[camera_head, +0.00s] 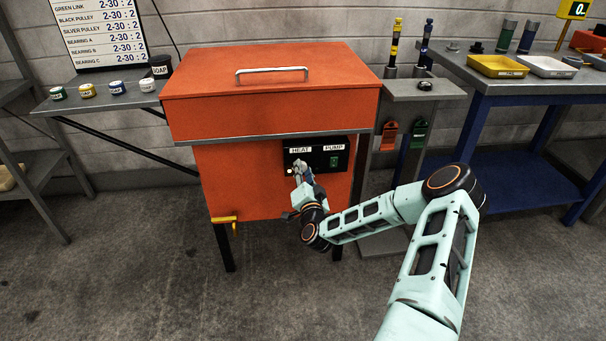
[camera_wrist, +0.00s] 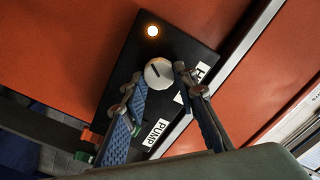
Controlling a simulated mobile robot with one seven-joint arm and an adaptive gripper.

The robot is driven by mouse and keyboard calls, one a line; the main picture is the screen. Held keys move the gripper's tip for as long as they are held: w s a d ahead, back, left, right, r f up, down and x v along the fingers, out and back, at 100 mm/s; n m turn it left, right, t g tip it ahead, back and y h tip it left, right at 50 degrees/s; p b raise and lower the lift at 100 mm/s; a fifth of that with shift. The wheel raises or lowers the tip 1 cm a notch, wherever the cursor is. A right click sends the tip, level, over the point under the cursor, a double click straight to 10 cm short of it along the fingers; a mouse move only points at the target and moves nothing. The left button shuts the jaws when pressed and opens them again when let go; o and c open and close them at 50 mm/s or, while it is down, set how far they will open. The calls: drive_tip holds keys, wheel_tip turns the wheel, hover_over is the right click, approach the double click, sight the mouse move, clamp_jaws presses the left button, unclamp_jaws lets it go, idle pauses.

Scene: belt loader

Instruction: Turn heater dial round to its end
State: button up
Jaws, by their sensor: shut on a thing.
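The heater dial (camera_wrist: 158,73) is a round white knob with a dark pointer line, on the black control panel (camera_wrist: 190,35) of the orange tank. My gripper (camera_wrist: 157,82) reaches the panel with one finger on each side of the dial and is shut on it. In the head view my gripper (camera_head: 299,168) is just below the HEAT label (camera_head: 300,150) and hides most of the dial. A small lamp (camera_wrist: 152,30) beside the dial glows in the wrist view.
A green PUMP switch (camera_head: 333,162) is right of the dial on the same panel. The orange tank (camera_head: 250,185) has a closed lid with a handle (camera_head: 272,71). A yellow valve handle (camera_head: 224,219) sticks out at its lower left. A tool stand (camera_head: 425,90) is at the right.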

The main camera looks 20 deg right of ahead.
drive_tip(key=m+b, duration=0.2)
drive_tip(key=m, duration=0.3)
drive_tip(key=m+b, duration=0.2)
drive_tip(key=m, duration=0.4)
drive_tip(key=shift+d+f, duration=0.1)
drive_tip(key=shift+f, duration=0.1)
drive_tip(key=shift+m, duration=0.3)
drive_tip(key=o, duration=1.2)
drive_tip(key=shift+c, duration=0.2)
drive_tip(key=shift+s, duration=0.15)
drive_tip(key=v, duration=1.1)
drive_tip(key=shift+s, duration=0.35)
